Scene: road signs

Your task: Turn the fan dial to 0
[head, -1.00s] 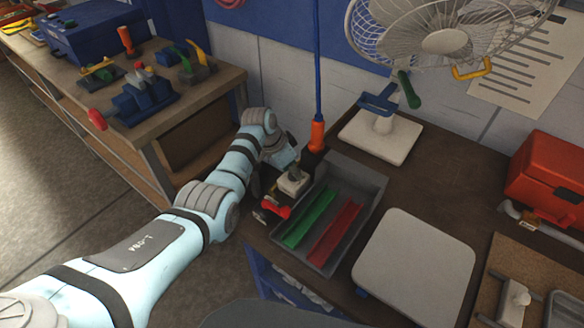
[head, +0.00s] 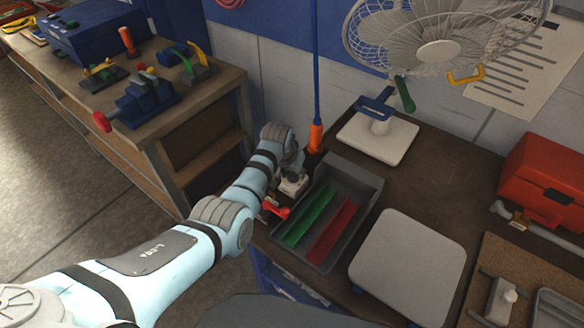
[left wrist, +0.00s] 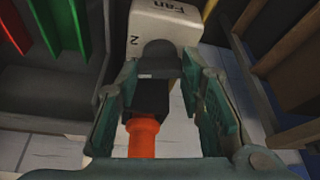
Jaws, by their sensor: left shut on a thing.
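The fan control is a white box (head: 294,185) at the left end of the dark bench, beside the grey tray. In the left wrist view the box (left wrist: 166,24) bears the word "Fan" and a "2" on its left part. Its dark grey dial (left wrist: 160,56) sits between the fingers of my left gripper (left wrist: 162,92), which is shut on it. Which mark the dial points to is hidden. In the head view my left gripper (head: 291,172) is small and partly covered by its wrist. The fan (head: 438,52) stands at the back. My right gripper is out of view.
A grey tray (head: 368,188) with green and red strips lies just right of the box. An orange-ended blue cord (head: 316,136) stands close behind it. A red-handled item (head: 277,211) lies in front. A white square plate (head: 408,258) lies further right.

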